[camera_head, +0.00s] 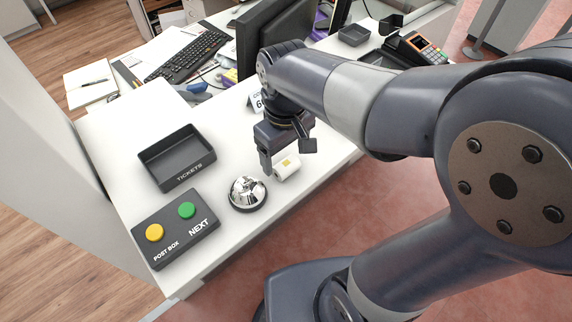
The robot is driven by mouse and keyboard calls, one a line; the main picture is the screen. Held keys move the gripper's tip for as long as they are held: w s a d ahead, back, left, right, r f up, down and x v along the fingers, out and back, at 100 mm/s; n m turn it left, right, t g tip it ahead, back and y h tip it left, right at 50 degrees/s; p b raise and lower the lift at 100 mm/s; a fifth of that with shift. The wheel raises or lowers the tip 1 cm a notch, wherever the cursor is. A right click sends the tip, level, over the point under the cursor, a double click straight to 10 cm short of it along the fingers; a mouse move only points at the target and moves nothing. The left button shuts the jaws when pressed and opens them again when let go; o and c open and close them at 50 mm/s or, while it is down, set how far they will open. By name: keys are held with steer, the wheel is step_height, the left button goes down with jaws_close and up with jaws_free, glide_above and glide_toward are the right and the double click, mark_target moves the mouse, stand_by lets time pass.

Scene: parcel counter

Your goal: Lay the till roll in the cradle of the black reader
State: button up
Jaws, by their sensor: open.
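The till roll (287,168), a small white roll with a yellow patch, lies on the white counter near its front edge. My gripper (285,157) points down right at the roll, its two fingers apart. One finger is at the roll's left side and the other is above its right. I cannot tell whether they touch it. A black reader (413,47) with an orange-edged keypad stands at the far right end of the counter. My arm hides part of the area in front of it, and its cradle is not clearly seen.
A silver bell (247,194) stands just left of the roll. A button box (175,229) and a black tickets tray (177,158) are farther left. A numbered card (256,103), monitor (272,40) and keyboard (188,53) are behind. A small dark tray (353,36) sits near the reader.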

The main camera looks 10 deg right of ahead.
mark_target(286, 163)
steer(key=shift+d+f, duration=0.1)
steer(key=shift+f, duration=1.9)
steer(key=shift+c, duration=0.5)
steer(key=c, duration=1)
